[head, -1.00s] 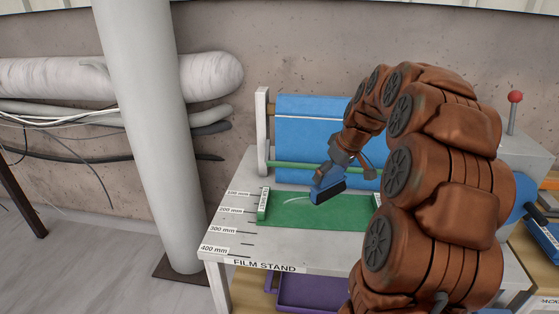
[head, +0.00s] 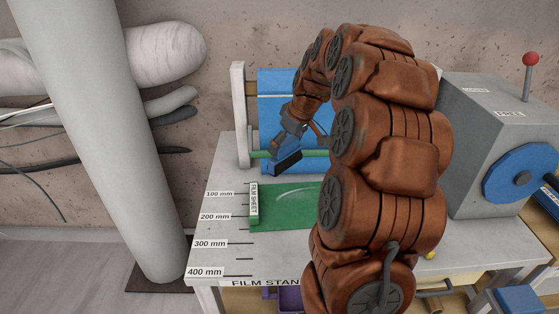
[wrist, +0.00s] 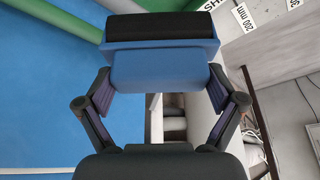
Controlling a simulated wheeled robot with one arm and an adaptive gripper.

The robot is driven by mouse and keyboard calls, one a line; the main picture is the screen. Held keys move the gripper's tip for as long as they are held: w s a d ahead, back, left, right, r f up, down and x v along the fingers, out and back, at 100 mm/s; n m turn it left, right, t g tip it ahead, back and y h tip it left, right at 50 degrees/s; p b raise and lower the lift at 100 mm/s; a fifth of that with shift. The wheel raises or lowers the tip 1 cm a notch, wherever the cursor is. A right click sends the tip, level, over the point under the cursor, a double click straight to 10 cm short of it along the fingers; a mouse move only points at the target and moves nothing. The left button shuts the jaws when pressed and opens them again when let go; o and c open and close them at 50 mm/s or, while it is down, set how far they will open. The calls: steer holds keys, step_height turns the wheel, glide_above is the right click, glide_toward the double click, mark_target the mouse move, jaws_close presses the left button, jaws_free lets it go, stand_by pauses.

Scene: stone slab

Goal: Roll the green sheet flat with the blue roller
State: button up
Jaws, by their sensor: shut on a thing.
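The green sheet (head: 285,216) lies on the grey film stand, with a white label strip at its left end. A pale curved streak shows on it, and my arm hides its right part. My gripper (head: 290,147) is shut on the blue roller (head: 284,163), which has a dark face. In the head view they are by the sheet's far edge, in front of the green bar; the roller looks lifted off the sheet, tilted. In the wrist view the blue roller (wrist: 155,66) sits between both fingers of my gripper (wrist: 152,82), its black face at the top.
A blue film roll (head: 278,95) hangs behind the sheet, with a green bar (head: 313,153) below it. The stand's left side carries millimetre marks (head: 215,217). A grey machine (head: 487,135) with a blue wheel and red-knobbed lever stands at right. A thick pale pipe (head: 90,130) rises at left.

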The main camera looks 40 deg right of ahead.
mark_target(285, 158)
steer(key=f+b, duration=0.4)
steer(key=f, duration=0.1)
steer(key=shift+w, duration=0.2)
steer(key=shift+f, duration=0.15)
